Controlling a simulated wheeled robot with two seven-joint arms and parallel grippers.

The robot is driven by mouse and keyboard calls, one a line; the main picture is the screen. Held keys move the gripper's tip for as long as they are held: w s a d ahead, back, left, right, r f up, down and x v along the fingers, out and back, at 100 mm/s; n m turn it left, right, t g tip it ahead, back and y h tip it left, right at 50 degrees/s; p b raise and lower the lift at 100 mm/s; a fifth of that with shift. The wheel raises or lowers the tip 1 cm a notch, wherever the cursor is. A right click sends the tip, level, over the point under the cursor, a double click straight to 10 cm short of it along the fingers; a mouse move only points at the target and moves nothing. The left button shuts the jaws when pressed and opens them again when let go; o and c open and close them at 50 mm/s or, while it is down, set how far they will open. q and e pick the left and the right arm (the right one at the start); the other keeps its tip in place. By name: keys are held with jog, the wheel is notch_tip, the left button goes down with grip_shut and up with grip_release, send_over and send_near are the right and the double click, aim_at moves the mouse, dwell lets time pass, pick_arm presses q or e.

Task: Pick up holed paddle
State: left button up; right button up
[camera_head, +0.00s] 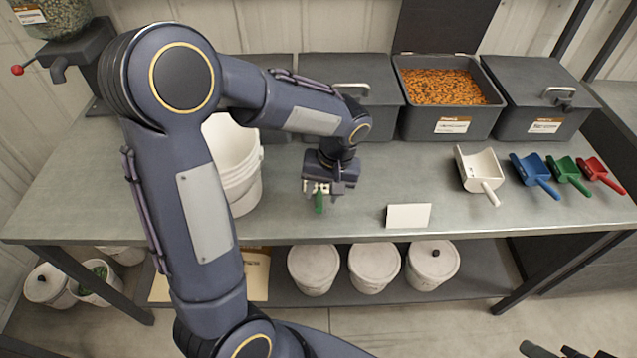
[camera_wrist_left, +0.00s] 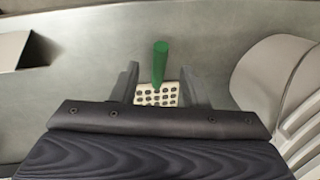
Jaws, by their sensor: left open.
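The holed paddle has a green handle and a pale plate full of small dark holes. In the head view its green handle (camera_head: 319,203) shows at my left gripper (camera_head: 327,190), low over the middle of the table. In the left wrist view the paddle's plate (camera_wrist_left: 157,94) lies between the two fingers of my left gripper (camera_wrist_left: 159,85), with the handle pointing away. The plate's near part is hidden by the gripper body. A dark part at the lower right, perhaps my right gripper (camera_head: 565,351), is cut off.
A white bucket (camera_head: 240,180) stands left of my left gripper. A blank white card (camera_head: 409,216) stands to its right at the table's front edge. White, blue, green and red scoops lie farther right. Dark bins, one with orange seeds (camera_head: 440,87), line the back.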

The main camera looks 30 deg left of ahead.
aim_at(319, 203)
pick_arm(q)
jog(key=f, duration=0.5)
jog(key=shift+s+a+f+p, duration=0.15)
jog(key=shift+s+a+p, duration=0.1)
jog(key=shift+a+p, duration=0.15)
jog(key=shift+c, duration=0.3)
grip_shut()
jog(key=shift+r, duration=0.55)
jog(key=s+d+r+b, duration=0.2)
jog(key=d+r, duration=1)
jog(key=d, duration=0.2)
jog(key=shift+s+b, duration=0.15)
jog(key=shift+b, duration=0.2)
